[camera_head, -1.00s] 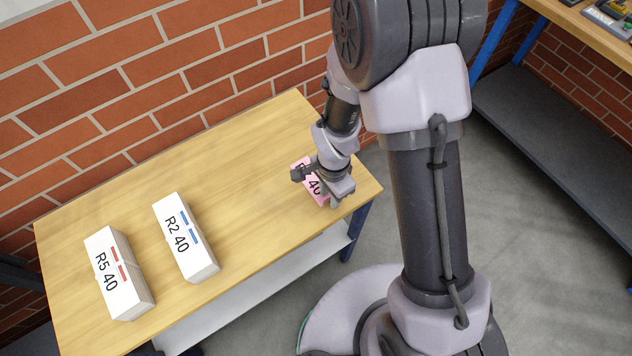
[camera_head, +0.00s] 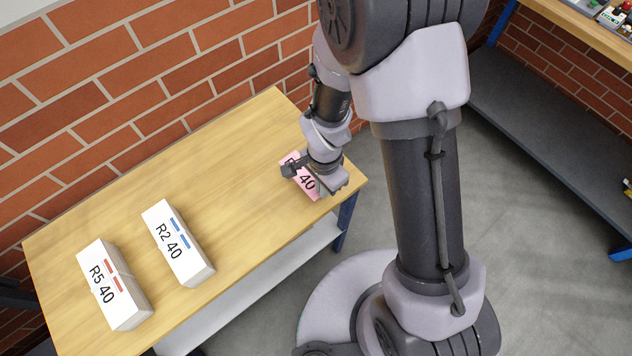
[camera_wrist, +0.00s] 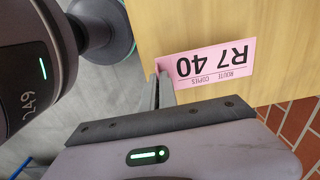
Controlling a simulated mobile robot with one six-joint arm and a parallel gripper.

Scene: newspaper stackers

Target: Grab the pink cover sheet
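The pink cover sheet (camera_head: 297,169), marked R7 40, lies near the right end of the wooden table (camera_head: 225,160). In the wrist view the pink sheet (camera_wrist: 210,66) appears upside down, close to the table edge. My gripper (camera_head: 318,184) is at the sheet's near right side and covers part of it. In the wrist view the two narrow fingers of my gripper (camera_wrist: 160,76) are close together at the sheet's lower left corner. Whether they pinch the sheet or only stand at it is not clear.
Two white bundles, R5 40 (camera_head: 112,283) and R2 40 (camera_head: 177,243), lie on the table's left half. The tabletop between them and the pink sheet is clear. A brick wall (camera_head: 150,90) stands behind. Another shelf unit (camera_head: 550,115) is at the right.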

